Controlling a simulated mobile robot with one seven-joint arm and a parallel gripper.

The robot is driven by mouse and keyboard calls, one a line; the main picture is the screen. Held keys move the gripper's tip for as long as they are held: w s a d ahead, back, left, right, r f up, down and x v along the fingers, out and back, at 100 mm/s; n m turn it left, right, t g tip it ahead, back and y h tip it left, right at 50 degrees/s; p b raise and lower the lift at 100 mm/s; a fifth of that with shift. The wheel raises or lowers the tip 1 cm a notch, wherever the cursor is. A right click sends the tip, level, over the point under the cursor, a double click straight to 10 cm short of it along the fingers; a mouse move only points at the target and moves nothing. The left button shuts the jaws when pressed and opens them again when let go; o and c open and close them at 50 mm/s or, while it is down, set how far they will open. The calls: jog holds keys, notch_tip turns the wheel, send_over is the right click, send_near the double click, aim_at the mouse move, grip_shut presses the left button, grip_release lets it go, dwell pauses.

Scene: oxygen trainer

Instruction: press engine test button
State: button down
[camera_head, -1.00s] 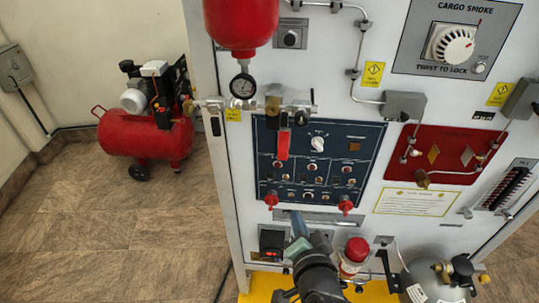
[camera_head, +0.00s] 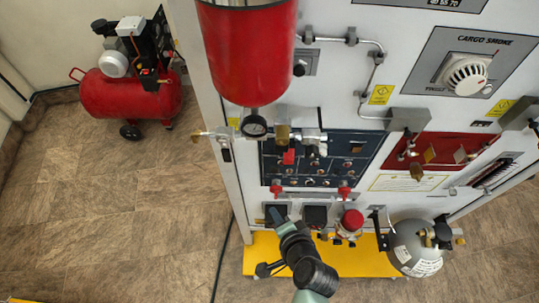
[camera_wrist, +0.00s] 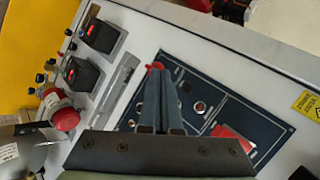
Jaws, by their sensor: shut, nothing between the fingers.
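The dark blue control panel (camera_head: 325,160) is on the front of the white trainer cabinet and carries several small round buttons, lamps and switches. Its labels are too small to read, so I cannot tell which one is the engine test button. My gripper (camera_head: 275,213) is just below the panel's lower left in the head view. In the wrist view the fingers of my gripper (camera_wrist: 158,76) are together and empty, reaching over the blue panel (camera_wrist: 250,115). They hide part of its controls. I cannot tell if the tips touch it.
A red cylinder with a gauge (camera_head: 254,126) hangs in front of the panel's upper left. Red-tipped valves (camera_head: 344,190) stick out below the panel. A grey tank (camera_head: 415,247) stands at lower right.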

aim_at(275, 171)
jog(key=shift+s+d, duration=0.1)
jog(key=shift+s, duration=0.1)
jog(key=shift+w, duration=0.1)
jog(key=shift+w+b, duration=1.65)
jog(key=shift+w, duration=2.75)
jog(key=shift+w, duration=0.15)
jog(key=shift+w, duration=0.25)
